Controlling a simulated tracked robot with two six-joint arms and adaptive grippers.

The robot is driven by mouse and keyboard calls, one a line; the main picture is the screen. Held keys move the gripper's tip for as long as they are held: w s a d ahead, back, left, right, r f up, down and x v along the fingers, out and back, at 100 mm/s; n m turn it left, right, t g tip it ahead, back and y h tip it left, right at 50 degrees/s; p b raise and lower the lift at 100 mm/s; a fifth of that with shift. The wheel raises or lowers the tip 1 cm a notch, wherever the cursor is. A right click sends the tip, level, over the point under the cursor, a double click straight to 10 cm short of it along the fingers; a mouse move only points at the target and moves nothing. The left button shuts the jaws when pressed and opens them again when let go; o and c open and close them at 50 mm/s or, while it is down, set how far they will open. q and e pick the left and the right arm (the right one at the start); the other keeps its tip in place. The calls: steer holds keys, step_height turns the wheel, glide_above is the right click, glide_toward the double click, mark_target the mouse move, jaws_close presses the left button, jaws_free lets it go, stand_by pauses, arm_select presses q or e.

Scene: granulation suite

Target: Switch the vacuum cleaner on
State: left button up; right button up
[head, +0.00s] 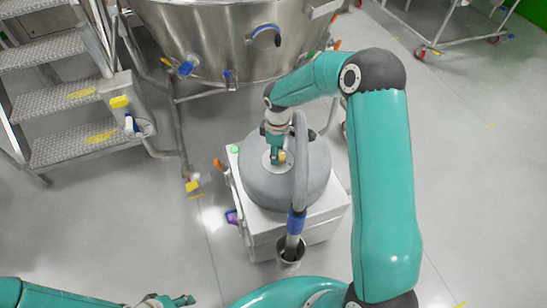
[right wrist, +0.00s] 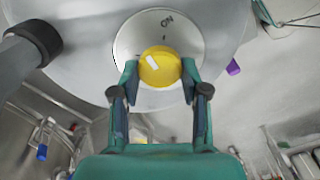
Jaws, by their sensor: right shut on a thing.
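The vacuum cleaner has a grey domed top (head: 256,188) on a white box-shaped base (head: 322,215), in the middle of the head view. In the right wrist view, its yellow knob (right wrist: 160,67) sits on a pale round plate (right wrist: 128,42) marked "ON" at the top. A white mark shows on the knob's left part, not lined up with "ON". My right gripper (head: 276,158) is over the dome, its fingers (right wrist: 160,80) shut on the knob from both sides. My left gripper (head: 178,300) is at the bottom edge of the head view, partly cut off, away from the vacuum.
A grey hose (head: 300,155) with a blue collar arches beside my right gripper. A large steel vessel (head: 215,35) stands behind the vacuum. Metal steps (head: 60,95) stand at the left. A wheeled frame (head: 455,45) is at the back right. The floor around is mostly clear.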

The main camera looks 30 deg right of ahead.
steer(key=m+b, duration=0.1)
steer(key=m, duration=0.1)
steer(key=m+b, duration=0.1)
steer(key=m, duration=0.1)
steer(key=shift+w+d+m+b, duration=0.15)
steer(key=shift+d+m+b, duration=0.15)
steer(key=shift+d+b, duration=0.1)
steer(key=shift+a+r+m+b, duration=0.1)
steer(key=shift+m+b, duration=0.65)
steer(key=shift+m, duration=0.75)
steer(key=o, duration=1.1)
steer(key=shift+a, duration=0.1)
steer(key=shift+o, duration=0.2)
